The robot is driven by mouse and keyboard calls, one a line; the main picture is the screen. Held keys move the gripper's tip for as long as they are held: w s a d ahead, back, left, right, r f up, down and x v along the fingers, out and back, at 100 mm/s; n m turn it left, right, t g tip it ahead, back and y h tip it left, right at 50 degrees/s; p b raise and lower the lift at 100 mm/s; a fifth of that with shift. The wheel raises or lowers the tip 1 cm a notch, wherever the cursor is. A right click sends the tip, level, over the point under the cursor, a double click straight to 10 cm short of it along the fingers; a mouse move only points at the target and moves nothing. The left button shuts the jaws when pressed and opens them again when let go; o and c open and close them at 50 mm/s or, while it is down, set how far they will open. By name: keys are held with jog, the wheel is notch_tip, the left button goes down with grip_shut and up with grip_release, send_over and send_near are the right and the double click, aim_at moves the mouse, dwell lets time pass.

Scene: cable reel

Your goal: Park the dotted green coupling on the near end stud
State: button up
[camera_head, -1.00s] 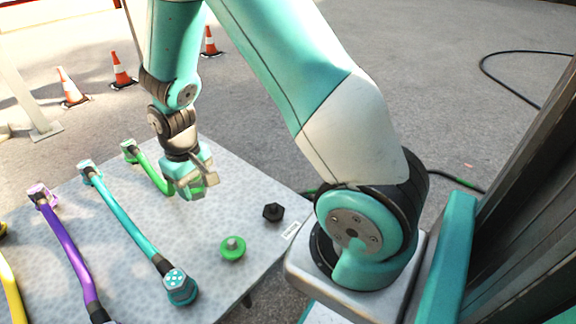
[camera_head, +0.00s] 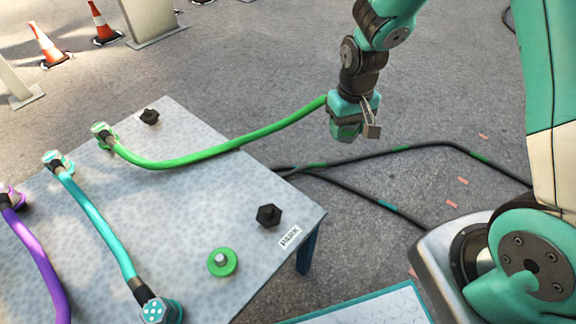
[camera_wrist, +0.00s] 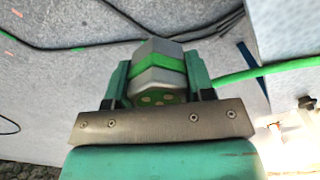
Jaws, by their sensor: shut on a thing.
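My gripper (camera_head: 356,124) is shut on the dotted green coupling (camera_wrist: 158,76), a grey hexagonal body with a green band and a dotted green face. It is held in the air beyond the table's right edge. The green cable (camera_head: 235,146) runs from it back to a fitting (camera_head: 103,133) at the table's far left. A black hexagonal stud (camera_head: 268,215) stands by the near right corner, beside a "PARK" label (camera_head: 289,237); nothing is on it. Another bare black stud (camera_head: 149,116) stands near the far edge.
A green disc with a grey stud (camera_head: 222,262) sits near the front of the table (camera_head: 195,205). Teal (camera_head: 97,222) and purple (camera_head: 40,255) cables lie to the left. Black cables (camera_head: 400,150) lie on the ground; cones (camera_head: 47,45) stand behind.

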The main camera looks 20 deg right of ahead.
jog(key=s+a+n+p, duration=0.2)
jog(key=s+a+n, duration=0.15)
jog(key=a, duration=0.95)
jog(key=n, duration=0.3)
send_over(268, 210)
jog(key=shift+m, duration=0.25)
notch_tip(268, 210, down, 7)
jog(key=b, duration=0.5)
jog(key=shift+w, duration=0.15)
jog(key=shift+f+b, duration=0.6)
jog(key=shift+f, duration=0.2)
jog(key=shift+f, duration=0.5)
jog(key=o, duration=1.1)
notch_tip(268, 210, up, 18)
jog(key=p, duration=0.6)
jog(key=shift+f, duration=0.25)
